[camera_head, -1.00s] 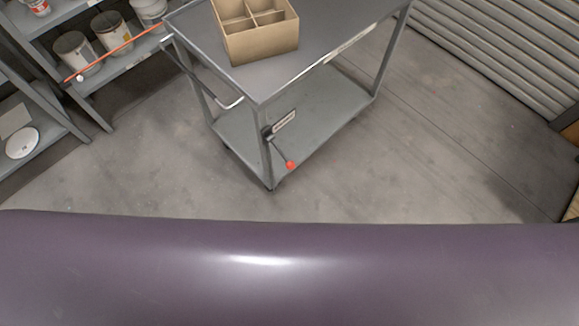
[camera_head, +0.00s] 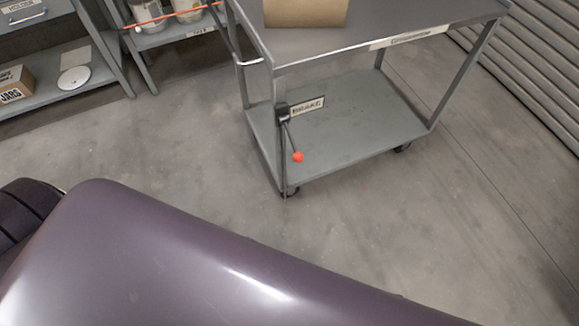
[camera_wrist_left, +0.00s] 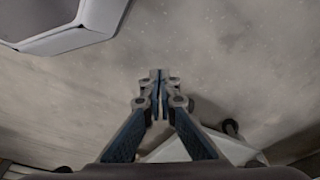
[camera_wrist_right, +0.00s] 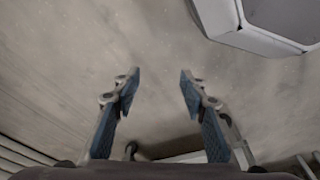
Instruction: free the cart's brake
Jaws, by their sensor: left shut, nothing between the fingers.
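The grey cart (camera_head: 350,140) stands ahead in the head view, with an upper and a lower shelf. The brake lever (camera_head: 291,138) is mounted on its near left leg, beside a BRAKE label (camera_head: 307,106). It slants down and slightly right to a red knob (camera_head: 298,157). My left gripper (camera_wrist_left: 157,92) shows in the left wrist view, its fingers together with nothing between them. My right gripper (camera_wrist_right: 158,84) shows in the right wrist view, its fingers wide apart and empty. Neither gripper shows in the head view, and neither touches the lever.
A cardboard box (camera_head: 305,12) sits on the cart's top. Shelving (camera_head: 70,95) with cans, a JARS box (camera_head: 14,84) and a white disc (camera_head: 74,80) stands at the left. A slatted shutter (camera_head: 530,75) is at the right. The floor before the cart is clear.

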